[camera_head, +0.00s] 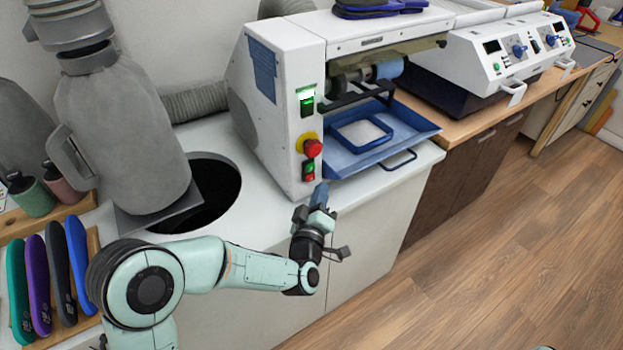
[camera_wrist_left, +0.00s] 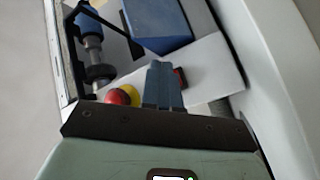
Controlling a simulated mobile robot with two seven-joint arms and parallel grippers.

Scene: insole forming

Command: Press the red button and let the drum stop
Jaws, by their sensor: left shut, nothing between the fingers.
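The white machine (camera_head: 285,110) carries a large red mushroom button (camera_head: 313,148) on a yellow collar. A small red button (camera_head: 309,167) and a small green button sit below it. The large red button also shows in the left wrist view (camera_wrist_left: 118,97), left of the fingers. A small red part (camera_wrist_left: 181,76) is partly hidden behind the fingertips there. A drum with a blue end (camera_head: 388,69) sits in the machine's opening; whether it turns cannot be told. My left gripper (camera_head: 320,194) is shut and empty, just below and in front of the button panel. My right gripper is not in view.
A blue tray (camera_head: 415,125) juts from the machine's front, right of the panel. A grey hose bag and a round dark hole (camera_head: 215,190) lie left of it. Coloured insoles (camera_head: 35,290) stand at the lower left. The floor at right is clear.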

